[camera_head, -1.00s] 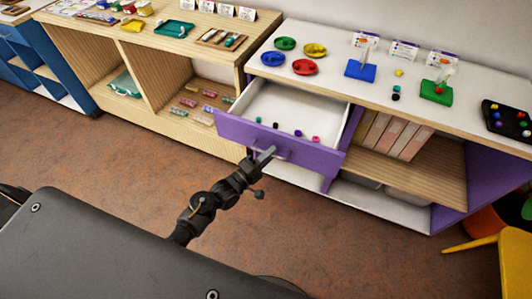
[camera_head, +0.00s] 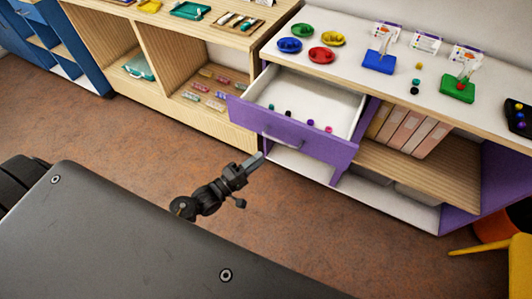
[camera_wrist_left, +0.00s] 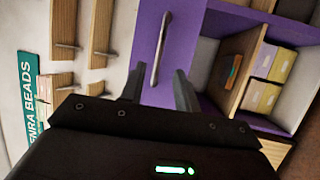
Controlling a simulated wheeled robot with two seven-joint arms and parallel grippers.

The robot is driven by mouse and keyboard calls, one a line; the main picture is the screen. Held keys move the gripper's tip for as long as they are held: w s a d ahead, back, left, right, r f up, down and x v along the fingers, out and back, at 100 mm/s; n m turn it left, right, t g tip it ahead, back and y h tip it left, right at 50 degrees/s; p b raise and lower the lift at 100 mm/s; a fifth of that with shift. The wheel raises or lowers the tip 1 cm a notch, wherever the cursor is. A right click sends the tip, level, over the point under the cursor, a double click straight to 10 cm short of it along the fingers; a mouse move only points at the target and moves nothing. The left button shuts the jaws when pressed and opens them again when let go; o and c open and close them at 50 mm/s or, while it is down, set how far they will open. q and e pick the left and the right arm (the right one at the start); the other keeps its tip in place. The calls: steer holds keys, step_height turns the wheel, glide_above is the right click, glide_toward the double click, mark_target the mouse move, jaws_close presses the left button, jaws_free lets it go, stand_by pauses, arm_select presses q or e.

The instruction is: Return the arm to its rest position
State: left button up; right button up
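My left gripper (camera_head: 253,162) is in front of the open purple drawer (camera_head: 315,146), clear of its front. In the left wrist view its two dark fingers (camera_wrist_left: 160,88) stand apart with nothing between them. The drawer's grey bar handle (camera_head: 284,142) lies ahead of the fingertips; it also shows in the left wrist view (camera_wrist_left: 161,48), with a gap to the fingers. Several small beads, black, blue, purple and pink, lie inside the drawer near its front. My right gripper is in neither view.
A white tabletop (camera_head: 400,62) above the drawer bears coloured dishes, a blue stand (camera_head: 379,62) and a green stand (camera_head: 458,90). A wooden shelf unit (camera_head: 150,45) stands to the left. A yellow chair (camera_head: 520,262) is at the lower right. Brown floor in front of the drawer is free.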

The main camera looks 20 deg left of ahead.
arm_select(q)
steer(key=shift+s+a, duration=0.2)
steer(key=shift+s, duration=0.15)
stand_by(0.3)
steer(key=s+a+f+m+g+y, duration=0.2)
steer(key=s+f+m+g, duration=0.1)
steer(key=f, duration=0.7)
steer(key=s+a+f+m+g+y, duration=0.2)
steer(key=s+f+m+y, duration=0.15)
steer(key=f, duration=0.55)
steer(key=s+a+f+m+g+y, duration=0.1)
steer(key=s+f+m+g, duration=0.25)
steer(key=f, duration=0.65)
steer(key=s+a+f+m+g+y, duration=0.1)
steer(key=s+f+g, duration=0.3)
steer(key=s, duration=0.9)
steer(key=s+f+m+g+y, duration=0.2)
steer(key=s+f+m+g, duration=0.1)
steer(key=s+f, duration=0.7)
steer(key=s+g, duration=0.1)
steer(key=s, duration=0.3)
steer(key=shift+s+a, duration=0.25)
steer(key=shift+a, duration=0.15)
